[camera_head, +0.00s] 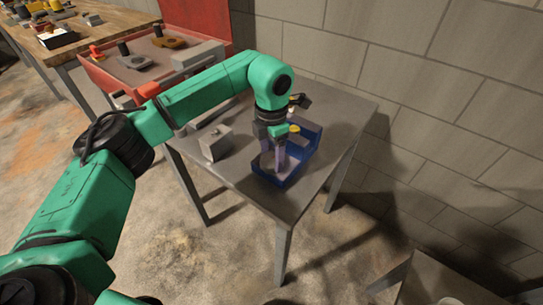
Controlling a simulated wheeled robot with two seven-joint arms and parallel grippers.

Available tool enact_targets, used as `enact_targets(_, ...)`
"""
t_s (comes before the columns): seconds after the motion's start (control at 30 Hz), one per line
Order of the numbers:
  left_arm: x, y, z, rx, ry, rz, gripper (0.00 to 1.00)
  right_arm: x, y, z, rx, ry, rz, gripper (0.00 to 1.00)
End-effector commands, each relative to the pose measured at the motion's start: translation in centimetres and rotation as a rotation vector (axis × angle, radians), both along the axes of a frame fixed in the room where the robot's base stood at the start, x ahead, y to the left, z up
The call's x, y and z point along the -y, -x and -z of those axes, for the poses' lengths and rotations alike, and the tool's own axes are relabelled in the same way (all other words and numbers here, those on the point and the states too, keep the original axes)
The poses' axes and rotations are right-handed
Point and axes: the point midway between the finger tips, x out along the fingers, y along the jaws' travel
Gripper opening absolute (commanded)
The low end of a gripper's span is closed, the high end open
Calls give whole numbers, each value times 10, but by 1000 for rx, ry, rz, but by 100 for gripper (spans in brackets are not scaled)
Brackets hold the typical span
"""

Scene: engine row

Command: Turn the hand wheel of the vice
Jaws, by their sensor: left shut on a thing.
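A blue vice-like body (304,153) sits on the grey metal table (250,188), near its right side. My left arm reaches over the table from the left. My left gripper (274,168) points down at the near left part of the blue body, its fingers close together. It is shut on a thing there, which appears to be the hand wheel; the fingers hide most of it. A small yellow part (295,128) shows just behind the gripper. My right gripper is not in view.
A grey block (215,143) stands on the table to the left of the vice. A red tool chest (95,76) with loose parts is behind on the left, and a wooden workbench (115,22) lies beyond. A block wall (400,60) runs behind the table.

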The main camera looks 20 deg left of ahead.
Motion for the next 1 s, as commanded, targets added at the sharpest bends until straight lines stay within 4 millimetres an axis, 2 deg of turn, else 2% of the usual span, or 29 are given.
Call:
enact_targets(0.23,0,-1,0,3,1,73,16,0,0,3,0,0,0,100)
enact_targets(0.7,0,-1,-1,3,1,86,16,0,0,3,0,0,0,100)
enact_targets(0.73,0,-1,-1,2,2,86,79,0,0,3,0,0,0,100)
enact_targets(0.8,0,-1,-1,2,2,86,100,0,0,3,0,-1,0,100)
enact_targets(1.0,0,0,0,1,1,86,100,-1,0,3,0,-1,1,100)
